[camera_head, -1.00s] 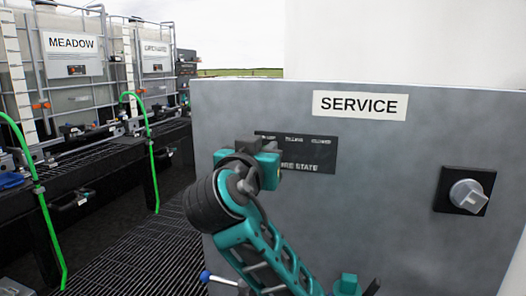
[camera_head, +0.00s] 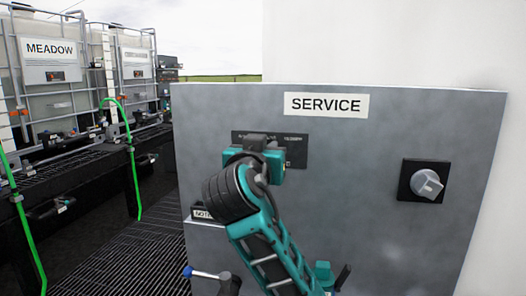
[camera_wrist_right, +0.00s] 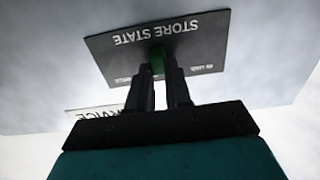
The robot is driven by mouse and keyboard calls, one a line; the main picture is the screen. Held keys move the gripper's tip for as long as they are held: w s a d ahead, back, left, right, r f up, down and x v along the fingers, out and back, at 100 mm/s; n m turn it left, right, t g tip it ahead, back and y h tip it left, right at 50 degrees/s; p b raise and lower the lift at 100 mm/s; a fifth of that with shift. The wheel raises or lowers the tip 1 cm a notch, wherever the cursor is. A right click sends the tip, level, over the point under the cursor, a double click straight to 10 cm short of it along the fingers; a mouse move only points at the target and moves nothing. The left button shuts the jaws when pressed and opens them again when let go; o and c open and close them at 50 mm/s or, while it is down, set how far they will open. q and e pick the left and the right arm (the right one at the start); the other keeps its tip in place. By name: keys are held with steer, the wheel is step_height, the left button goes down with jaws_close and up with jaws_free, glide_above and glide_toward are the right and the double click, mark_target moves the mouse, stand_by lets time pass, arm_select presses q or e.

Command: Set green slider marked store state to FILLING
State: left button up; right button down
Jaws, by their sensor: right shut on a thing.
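The dark STORE STATE plate (camera_head: 297,152) is on the grey panel below the SERVICE sign. My right gripper (camera_head: 264,147) is in front of the plate's middle and covers the middle label. A label shows on either side of it, too small to read surely. In the right wrist view the plate (camera_wrist_right: 205,45) appears upside down. The green slider (camera_wrist_right: 157,58) shows between the fingertips of my right gripper (camera_wrist_right: 160,72), which is shut on it near the plate's middle. The head view hides the slider.
A grey rotary knob (camera_head: 427,184) on a black square is at the panel's right. The SERVICE sign (camera_head: 326,105) is above the plate. A small label (camera_head: 202,214) is at the panel's lower left edge. Tanks, one signed MEADOW (camera_head: 50,50), and green hoses stand left.

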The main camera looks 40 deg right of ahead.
steer(key=c, duration=1)
jaws_free()
steer(key=shift+c, duration=0.2)
steer(key=b+v, duration=0.1)
steer(key=v, duration=1.2)
